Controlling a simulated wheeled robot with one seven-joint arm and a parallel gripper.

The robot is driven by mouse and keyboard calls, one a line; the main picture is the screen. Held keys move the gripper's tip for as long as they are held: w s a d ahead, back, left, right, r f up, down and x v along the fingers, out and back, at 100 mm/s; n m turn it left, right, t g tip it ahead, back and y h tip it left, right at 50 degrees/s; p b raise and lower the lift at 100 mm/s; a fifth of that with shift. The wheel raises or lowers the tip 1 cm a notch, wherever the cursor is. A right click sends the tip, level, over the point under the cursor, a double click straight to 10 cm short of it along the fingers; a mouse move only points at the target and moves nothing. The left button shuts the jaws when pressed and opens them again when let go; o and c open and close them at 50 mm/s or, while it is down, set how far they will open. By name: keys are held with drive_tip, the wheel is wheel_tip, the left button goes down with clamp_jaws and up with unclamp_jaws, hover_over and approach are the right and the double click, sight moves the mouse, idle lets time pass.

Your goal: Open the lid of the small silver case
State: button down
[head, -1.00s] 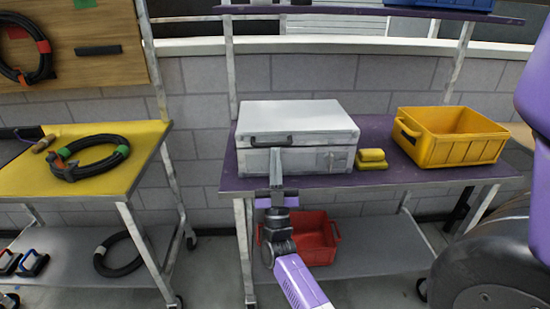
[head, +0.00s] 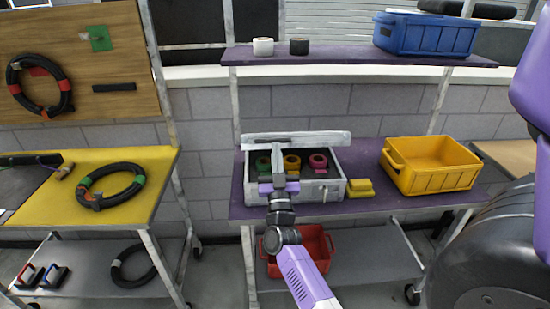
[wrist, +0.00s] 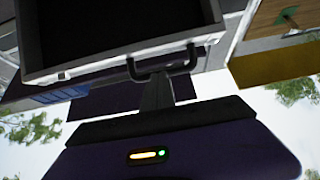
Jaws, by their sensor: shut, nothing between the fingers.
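The small silver case (head: 322,192) sits on the purple shelf with its lid (head: 312,138) raised at the back. The lid shows almost edge-on in the head view. Inside the case are a green, a yellow and a pink roll (head: 317,160). My gripper (head: 279,148) is shut and reaches over the case front up to the lid edge. In the wrist view the lid's dark inner side (wrist: 120,28) and its black handle (wrist: 162,66) show. The gripper's fingers (wrist: 158,88) are at the handle; whether they touch it is unclear.
Yellow blocks (head: 360,188) and a yellow bin (head: 432,166) stand right of the case. A red bin (head: 313,245) is on the lower shelf. An upper shelf (head: 345,57) with a blue bin (head: 425,35) hangs above. A yellow-topped table (head: 40,205) is at left.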

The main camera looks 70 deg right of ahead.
drive_tip(key=a+r+x, duration=0.1)
drive_tip(key=x, duration=0.7)
drive_tip(key=s+r+x, duration=0.1)
drive_tip(key=r+x, duration=0.1)
drive_tip(key=x, duration=0.7)
drive_tip(key=shift+a, duration=0.35)
drive_tip(key=shift+d+f, duration=0.1)
drive_tip(key=shift+f, duration=0.05)
